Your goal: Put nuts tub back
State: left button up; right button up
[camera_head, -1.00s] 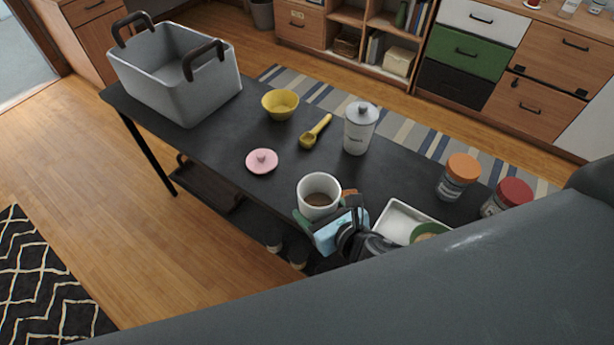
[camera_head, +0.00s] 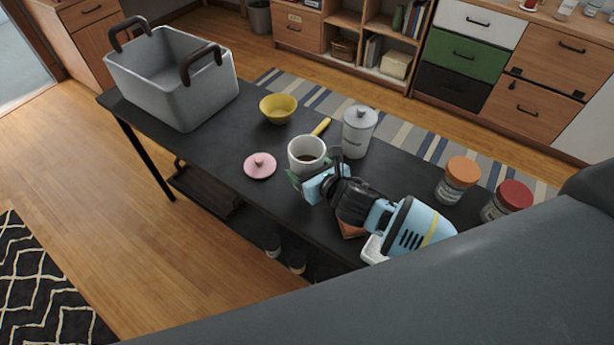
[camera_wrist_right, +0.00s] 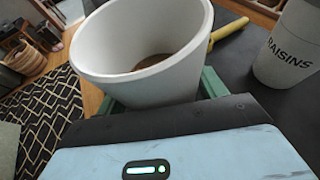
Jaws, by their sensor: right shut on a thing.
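A white open tub (camera_head: 307,148) with brown contents is held upright in my right gripper (camera_head: 305,174), near the middle of the dark table; no label shows on it. The same tub (camera_wrist_right: 150,45) fills the top of the right wrist view, slightly tilted there, with green fingers (camera_wrist_right: 212,82) on both sides. I cannot tell whether its base touches the table. A pink knobbed lid (camera_head: 260,166) lies on the table just left of the tub. My left gripper is not in view.
A lidded white canister (camera_head: 359,133), marked RAISINS in the wrist view, stands right of the tub. A yellow scoop (camera_head: 321,126) and yellow bowl (camera_head: 278,109) lie behind. A grey bin (camera_head: 205,95) is at far left; orange-lidded (camera_head: 457,180) and red-lidded (camera_head: 507,200) jars are right.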

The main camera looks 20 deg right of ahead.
notch_tip(320, 180, down, 4)
jog(key=shift+s+r, duration=0.15)
jog(key=shift+r, duration=0.1)
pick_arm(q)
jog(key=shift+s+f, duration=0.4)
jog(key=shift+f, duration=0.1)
pick_arm(e)
jog(key=shift+r, duration=0.1)
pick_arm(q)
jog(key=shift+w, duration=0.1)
pick_arm(e)
jog(key=shift+f+b, duration=0.2)
jog(key=shift+b, duration=0.1)
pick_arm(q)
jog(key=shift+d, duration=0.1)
pick_arm(e)
jog(key=o, duration=1.2)
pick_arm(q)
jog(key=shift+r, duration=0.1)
